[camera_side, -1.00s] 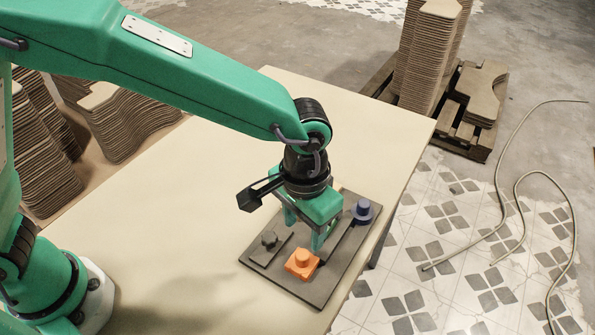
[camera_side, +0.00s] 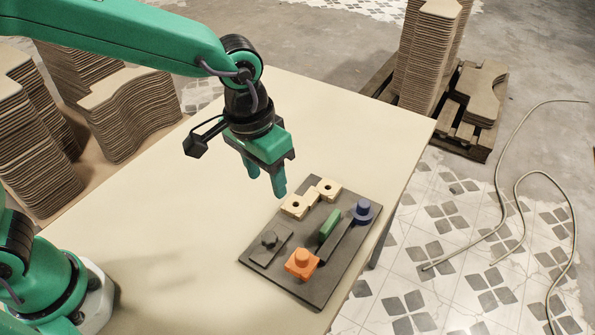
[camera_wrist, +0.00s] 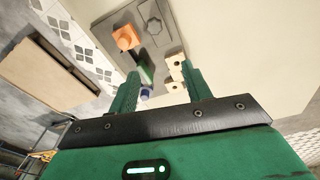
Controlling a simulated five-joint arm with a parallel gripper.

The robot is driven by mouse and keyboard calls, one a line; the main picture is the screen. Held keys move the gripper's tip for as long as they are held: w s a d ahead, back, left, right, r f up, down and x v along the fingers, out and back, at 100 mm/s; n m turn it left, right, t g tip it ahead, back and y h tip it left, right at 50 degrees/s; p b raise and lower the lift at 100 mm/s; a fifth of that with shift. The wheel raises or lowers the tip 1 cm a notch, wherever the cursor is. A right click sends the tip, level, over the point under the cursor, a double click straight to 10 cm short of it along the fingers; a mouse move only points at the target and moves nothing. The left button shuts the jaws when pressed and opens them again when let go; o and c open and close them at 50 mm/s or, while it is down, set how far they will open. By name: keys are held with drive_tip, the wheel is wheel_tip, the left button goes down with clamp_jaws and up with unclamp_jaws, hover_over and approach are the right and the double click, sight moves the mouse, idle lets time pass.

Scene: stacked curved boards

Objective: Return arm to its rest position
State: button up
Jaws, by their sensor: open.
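My gripper (camera_side: 265,182) is open and empty in the side view, raised above the table just left of the dark board (camera_side: 284,280). Its two green fingers also show in the wrist view (camera_wrist: 160,84), apart with nothing held between them. On the board are an orange piece (camera_side: 302,263), a green upright piece (camera_side: 329,226), a blue piece (camera_side: 363,210), a dark grey piece (camera_side: 269,240) and tan pieces with holes (camera_side: 297,206). The orange piece shows at the top of the wrist view (camera_wrist: 126,37).
The cream tabletop (camera_side: 330,120) is clear behind and left of the board. Stacks of curved boards (camera_side: 125,112) stand at the left, and more stand on a pallet (camera_side: 475,95) at the back right. A loose cable (camera_side: 520,215) lies on the tiled floor at the right.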

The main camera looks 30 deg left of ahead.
drive_tip(key=s+a+r+t, duration=0.1)
drive_tip(key=s+a+r, duration=0.1)
drive_tip(key=a, duration=0.6)
drive_tip(key=s+a+r+n+t, duration=0.1)
drive_tip(key=s+a+r+t, duration=0.1)
drive_tip(key=s+a, duration=0.3)
drive_tip(key=s+a+r+n+t, duration=0.1)
drive_tip(key=s+a+r, duration=0.2)
drive_tip(key=a, duration=0.7)
drive_tip(key=shift+s+a+t+y, duration=0.3)
drive_tip(key=shift+s+a+y, duration=0.05)
drive_tip(key=shift+s+y, duration=0.05)
